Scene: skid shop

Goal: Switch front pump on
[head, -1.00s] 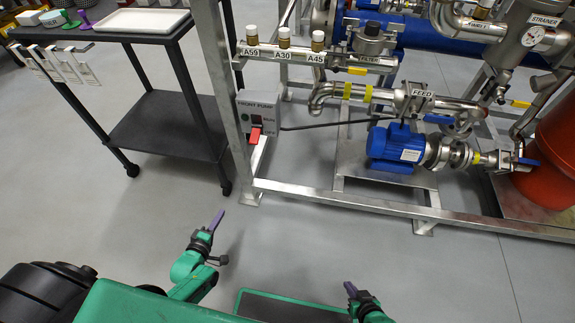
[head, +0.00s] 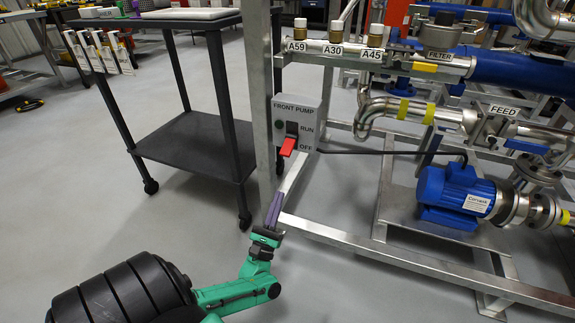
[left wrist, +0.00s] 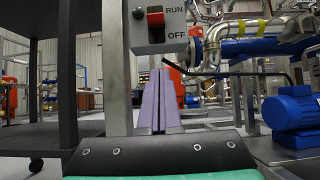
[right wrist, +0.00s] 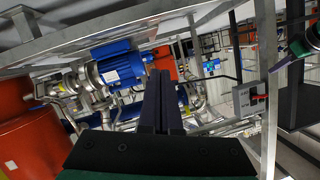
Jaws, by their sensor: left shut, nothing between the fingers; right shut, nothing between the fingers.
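The grey FRONT PUMP switch box (head: 312,110) is mounted on the skid frame's upright post. Its red lever (head: 288,147) points outward and down, level with the OFF label and below RUN. My left gripper (head: 275,207) is shut and empty, below the box and apart from the lever. In the left wrist view, the shut purple fingers (left wrist: 155,80) point toward the box (left wrist: 177,36), with the red lever (left wrist: 156,19) above them. My right gripper (right wrist: 162,82) is shut and empty in its own wrist view, which also shows the box (right wrist: 241,101). It is outside the head view.
A black cart (head: 195,146) stands left of the post. The skid's metal frame rail (head: 400,266) runs low across the right, with a blue pump motor (head: 445,187) behind it. A dark cable leaves the box rightward. The floor between cart and frame is clear.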

